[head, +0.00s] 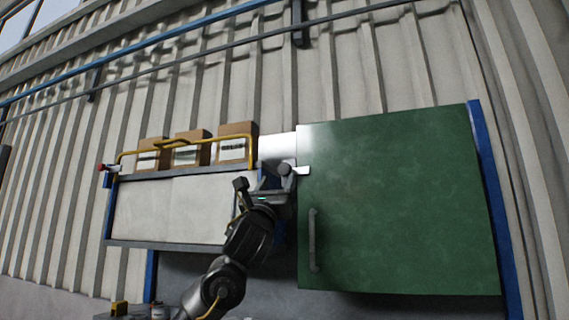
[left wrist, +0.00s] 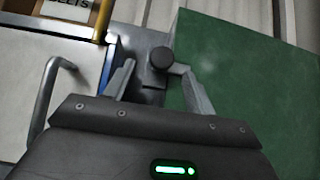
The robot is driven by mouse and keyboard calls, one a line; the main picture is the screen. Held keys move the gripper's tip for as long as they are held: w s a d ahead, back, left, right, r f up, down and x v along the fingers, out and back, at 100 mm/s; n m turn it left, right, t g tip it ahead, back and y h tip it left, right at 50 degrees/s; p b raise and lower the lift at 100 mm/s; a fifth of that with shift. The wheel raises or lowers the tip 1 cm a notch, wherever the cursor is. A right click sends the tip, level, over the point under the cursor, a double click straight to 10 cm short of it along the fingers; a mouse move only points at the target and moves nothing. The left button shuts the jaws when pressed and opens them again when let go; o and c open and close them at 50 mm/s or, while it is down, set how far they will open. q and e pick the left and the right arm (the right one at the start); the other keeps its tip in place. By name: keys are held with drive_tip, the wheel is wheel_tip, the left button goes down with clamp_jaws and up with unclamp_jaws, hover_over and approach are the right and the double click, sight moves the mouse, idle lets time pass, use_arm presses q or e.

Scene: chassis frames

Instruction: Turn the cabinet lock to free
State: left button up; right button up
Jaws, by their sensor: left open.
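The green cabinet door (head: 400,205) is shut and has a vertical handle (head: 314,240) near its left edge. The lock has a dark round knob (head: 285,169) at the door's upper left edge. A short pale bar (head: 303,171) beside the knob reaches over the door edge. My left gripper (head: 268,182) is in front of the lock, just left of the door. In the left wrist view, the open left gripper (left wrist: 154,70) has its fingertips on either side of the knob (left wrist: 161,58). I cannot tell whether they touch it. My right gripper is not in view.
A pale cabinet panel (head: 170,208) is left of the lock, with cardboard boxes (head: 191,148) and a yellow rail (head: 128,153) on top. In the left wrist view, a grey handle (left wrist: 46,88) is on the left. The space before the green door is clear.

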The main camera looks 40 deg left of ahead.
sight(283, 170)
use_arm(q)
drive_tip(key=p+x, duration=0.2)
drive_tip(key=x, duration=0.3)
drive_tip(key=shift+w+d+r+p, duration=0.1)
drive_tip(key=shift+r+p, duration=0.05)
drive_tip(key=shift+p, duration=0.2)
drive_tip(key=shift+w+r+p, duration=0.35)
drive_tip(key=shift+r+p, duration=0.05)
drive_tip(key=shift+r, duration=0.05)
drive_tip(key=shift+w+a, duration=0.3)
